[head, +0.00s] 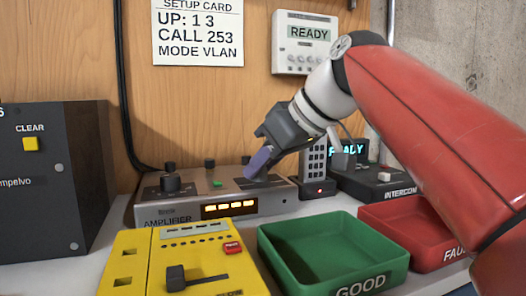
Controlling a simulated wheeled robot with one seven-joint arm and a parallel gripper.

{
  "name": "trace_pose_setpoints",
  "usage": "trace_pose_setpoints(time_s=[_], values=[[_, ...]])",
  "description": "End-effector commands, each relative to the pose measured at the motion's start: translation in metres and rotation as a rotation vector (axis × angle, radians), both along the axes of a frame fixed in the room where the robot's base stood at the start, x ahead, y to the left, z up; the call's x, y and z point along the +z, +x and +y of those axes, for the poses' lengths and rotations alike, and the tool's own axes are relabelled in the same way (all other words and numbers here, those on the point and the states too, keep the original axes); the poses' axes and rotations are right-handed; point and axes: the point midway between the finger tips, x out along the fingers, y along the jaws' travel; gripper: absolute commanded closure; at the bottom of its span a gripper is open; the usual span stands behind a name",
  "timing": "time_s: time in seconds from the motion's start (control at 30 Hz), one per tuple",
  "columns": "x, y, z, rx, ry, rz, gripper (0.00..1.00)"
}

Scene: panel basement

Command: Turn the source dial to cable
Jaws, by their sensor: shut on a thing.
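The silver amplifier (281,199) stands on the bench below the wooden wall, with a lit amber display on its front. My gripper (261,163) comes down from the upper right onto the right part of the amplifier's top. Its purple-grey fingers are shut on the source dial there. The fingers hide the dial, so its pointer and setting cannot be seen. The labels around it are too small to read.
A yellow device (140,245) with a black lever, a green GOOD tray (390,251) and a red tray (385,212) stand in front. A keypad handset (313,168) and an intercom (385,186) stand close on the right. A dark cabinet (85,160) stands left.

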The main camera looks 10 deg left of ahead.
Motion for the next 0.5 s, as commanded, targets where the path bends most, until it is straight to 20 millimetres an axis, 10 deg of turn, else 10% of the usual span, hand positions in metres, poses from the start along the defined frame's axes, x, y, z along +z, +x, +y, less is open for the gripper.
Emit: trace_pose_setpoints(time_s=[0.5], values=[[0.001, 0.0024, -0.0008, 0.199, 0.001, -0.001, 0.96]])
